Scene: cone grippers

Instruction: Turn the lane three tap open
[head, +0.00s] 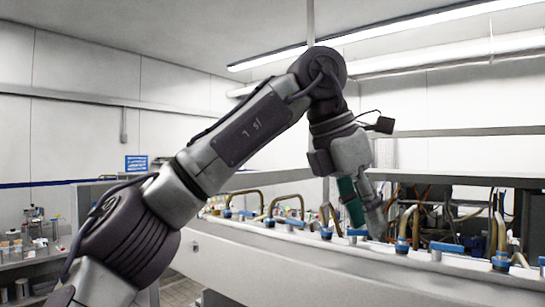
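A row of taps with blue handles runs along a long white bench (290,256). Some stand beside curved brass-coloured pipes. I cannot tell which one is lane three. My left gripper (366,230) points down at the row, with a green part and a grey finger showing. Its tip is close to a blue-handled tap (357,233), and I cannot tell whether they touch. Another tap (325,232) is just left of the gripper, and one (402,245) is to its right. The gap between the fingers is unclear. My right gripper is out of view.
More blue taps continue to the right (447,247) and left (268,221). Pipes and cables (470,210) fill the space behind the bench at right. A shelf with bottles (28,245) stands at the far left. Above the bench, left of my gripper, is free room.

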